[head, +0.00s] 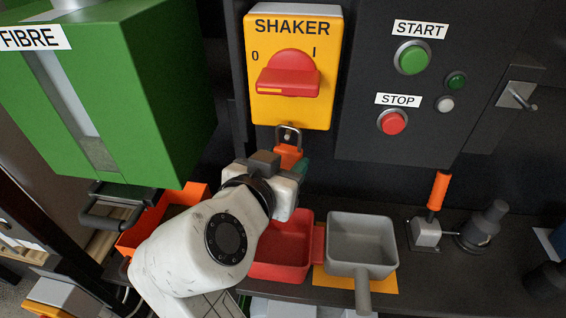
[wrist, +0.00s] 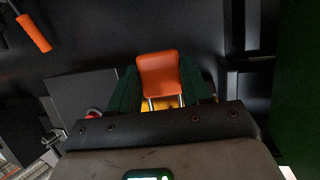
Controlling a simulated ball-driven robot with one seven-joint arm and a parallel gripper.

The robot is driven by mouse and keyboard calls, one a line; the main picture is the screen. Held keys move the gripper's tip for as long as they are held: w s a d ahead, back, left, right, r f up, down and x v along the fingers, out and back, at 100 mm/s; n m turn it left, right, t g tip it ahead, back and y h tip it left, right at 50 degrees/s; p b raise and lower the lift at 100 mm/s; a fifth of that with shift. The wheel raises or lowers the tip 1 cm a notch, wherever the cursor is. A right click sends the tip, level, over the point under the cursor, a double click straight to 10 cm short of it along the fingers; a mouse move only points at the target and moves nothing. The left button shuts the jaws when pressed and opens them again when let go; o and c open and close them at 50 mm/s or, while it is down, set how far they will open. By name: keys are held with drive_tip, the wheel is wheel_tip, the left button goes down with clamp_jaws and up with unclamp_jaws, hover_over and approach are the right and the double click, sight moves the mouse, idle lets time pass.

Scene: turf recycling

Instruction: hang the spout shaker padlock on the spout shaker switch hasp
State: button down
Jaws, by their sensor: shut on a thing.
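The orange spout shaker padlock (head: 288,154) is upright just below the yellow shaker switch (head: 264,112), its metal shackle up. The shackle overlaps the switch hasp (head: 288,133) in the head view; I cannot tell whether it passes through the hole. The red switch handle (head: 290,78) sits crosswise. My gripper (head: 287,167) is shut on the padlock body from below and in front, hiding its lower part. In the wrist view the padlock (wrist: 159,72) sits between the dark green fingers, shackle toward the yellow switch box, which is mostly hidden.
A red bin (head: 280,262) and a grey scoop (head: 362,236) stand on the bench below. An orange-handled lever (head: 438,190) and a dark grey fitting (head: 484,226) are to the right. A green fibre box (head: 120,90) juts out at left. The START/STOP panel (head: 440,135) is at right.

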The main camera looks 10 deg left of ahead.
drive_tip(key=shift+c, duration=2.1)
unclamp_jaws()
drive_tip(key=shift+f, duration=0.1)
drive_tip(key=shift+s, duration=0.1)
drive_tip(key=b+v, duration=0.1)
drive_tip(key=v, duration=0.9)
drive_tip(key=shift+s+a, duration=0.15)
drive_tip(key=shift+s, duration=0.15)
